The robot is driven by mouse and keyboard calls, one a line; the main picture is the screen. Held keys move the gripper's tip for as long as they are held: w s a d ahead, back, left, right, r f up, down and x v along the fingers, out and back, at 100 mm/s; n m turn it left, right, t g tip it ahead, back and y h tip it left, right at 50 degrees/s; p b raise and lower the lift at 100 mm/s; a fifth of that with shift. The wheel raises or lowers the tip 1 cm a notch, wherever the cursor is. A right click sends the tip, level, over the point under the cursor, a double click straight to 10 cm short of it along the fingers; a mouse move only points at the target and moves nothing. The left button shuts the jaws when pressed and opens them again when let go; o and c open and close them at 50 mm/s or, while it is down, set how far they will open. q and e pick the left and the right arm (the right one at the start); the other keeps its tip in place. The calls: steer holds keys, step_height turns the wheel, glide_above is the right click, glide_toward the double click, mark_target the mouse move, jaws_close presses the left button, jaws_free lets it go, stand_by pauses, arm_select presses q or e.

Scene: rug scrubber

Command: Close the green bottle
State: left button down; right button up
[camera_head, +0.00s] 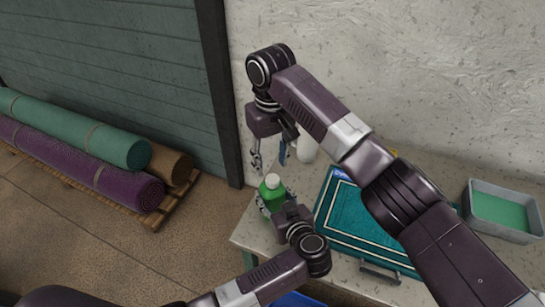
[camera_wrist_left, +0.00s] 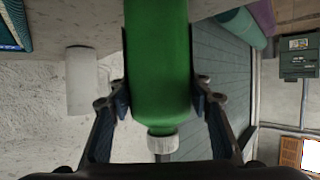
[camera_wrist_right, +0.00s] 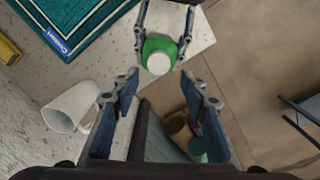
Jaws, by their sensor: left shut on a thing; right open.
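The green bottle (camera_head: 272,194) stands near the left end of the table, with a white cap (camera_head: 271,179) on its top. My right gripper (camera_head: 269,160) is open and empty, pointing down just above the cap. In the right wrist view the cap (camera_wrist_right: 159,63) lies just past the open fingertips (camera_wrist_right: 160,84). I cannot tell how tightly the cap sits.
A white mug (camera_wrist_right: 68,106) stands beside my right gripper, near the wall. A teal rug (camera_head: 350,225) covers the middle of the table (camera_head: 248,236). A grey tub (camera_head: 474,212) with green contents is at the right. Rolled rugs (camera_head: 90,140) lie on a floor pallet.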

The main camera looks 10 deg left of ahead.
mark_target(273, 178)
steer(key=n, duration=0.2)
steer(key=r+n, duration=0.1)
steer(key=shift+r+n, duration=0.15)
steer(key=shift+n, duration=0.25)
steer(key=n, duration=0.2)
steer(key=r+n, duration=0.1)
steer(key=shift+d+n, duration=0.2)
steer(key=shift+n, duration=0.2)
steer(key=shift+f, duration=4.05)
steer(key=shift+c, duration=0.7)
jaws_close()
steer(key=shift+o, duration=1.3)
jaws_free()
step_height(273, 178, up, 12)
